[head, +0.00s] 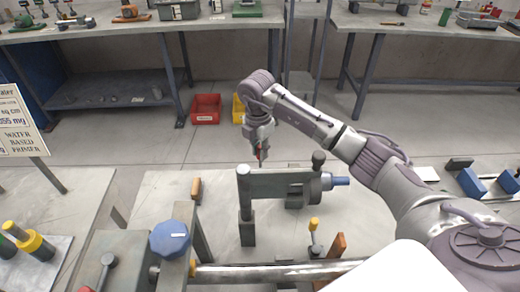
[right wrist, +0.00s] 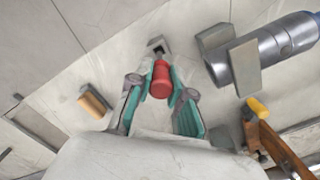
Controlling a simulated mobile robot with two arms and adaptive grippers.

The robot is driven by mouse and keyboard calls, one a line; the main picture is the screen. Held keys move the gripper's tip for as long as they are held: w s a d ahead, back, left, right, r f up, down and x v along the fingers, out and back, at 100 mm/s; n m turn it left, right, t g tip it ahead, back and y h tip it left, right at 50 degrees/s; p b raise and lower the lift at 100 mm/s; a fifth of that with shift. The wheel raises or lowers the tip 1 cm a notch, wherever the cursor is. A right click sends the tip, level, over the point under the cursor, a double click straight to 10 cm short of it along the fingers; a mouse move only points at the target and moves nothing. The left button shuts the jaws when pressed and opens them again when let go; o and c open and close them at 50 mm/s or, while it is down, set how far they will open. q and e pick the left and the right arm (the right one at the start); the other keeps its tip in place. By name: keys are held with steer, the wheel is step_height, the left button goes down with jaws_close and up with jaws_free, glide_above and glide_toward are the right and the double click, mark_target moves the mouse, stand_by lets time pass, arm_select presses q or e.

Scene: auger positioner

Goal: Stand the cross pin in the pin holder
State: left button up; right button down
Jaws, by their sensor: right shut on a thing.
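My right gripper (head: 260,158) reaches in from the right and points down above the far part of the bench, behind the grey positioner (head: 285,182). In the right wrist view its teal-padded fingers (right wrist: 160,92) are shut on the red head of the cross pin (right wrist: 160,82). The pin's thin shank points away from the gripper. A small grey square piece with a dark middle (right wrist: 158,46), possibly the pin holder, shows at the shank's far end. I cannot tell whether the two touch. My left gripper is out of view.
A wooden-handled tool (right wrist: 95,101) lies left of the gripper. The positioner's grey cylinder and plates (right wrist: 272,52) stand close on the right. Bare bench lies behind the positioner.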

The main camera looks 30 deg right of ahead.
mark_target(260, 163)
steer(key=shift+f+b, duration=1.7)
steer(key=shift+f, duration=1.15)
steer(key=c, duration=1)
jaws_free()
steer(key=shift+r, duration=0.1)
steer(key=r, duration=1.2)
steer(key=shift+s+a, duration=0.1)
steer(key=shift+a, duration=0.2)
